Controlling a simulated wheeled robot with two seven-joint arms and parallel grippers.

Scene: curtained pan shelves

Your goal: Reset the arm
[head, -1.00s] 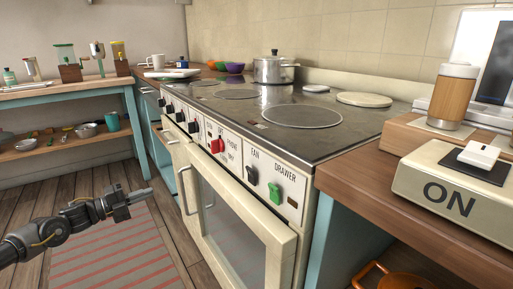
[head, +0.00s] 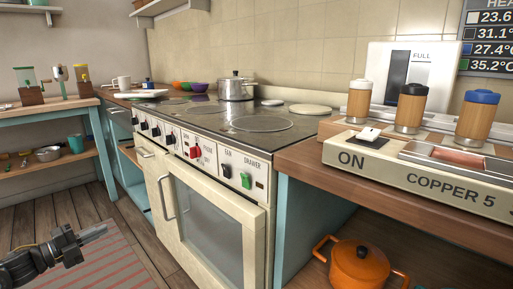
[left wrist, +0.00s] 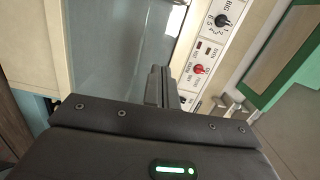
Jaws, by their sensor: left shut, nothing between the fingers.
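My left gripper (head: 92,234) is at the lower left of the head view, over the floor and the striped rug, in front of the stove. Its fingers are together and hold nothing. In the left wrist view the shut fingers (left wrist: 161,86) point toward the stove front, with the oven door glass (left wrist: 118,45) and knob panel (left wrist: 205,62) beyond. The gripper is apart from the stove in the head view. My right arm and gripper are not in view.
The cream stove (head: 211,205) stands ahead with its oven door shut. A wooden counter (head: 330,168) with a switch box (head: 361,165) and jars is at right, an orange pot (head: 357,264) below. A teal table (head: 60,112) stands at left. The rug (head: 100,262) is clear.

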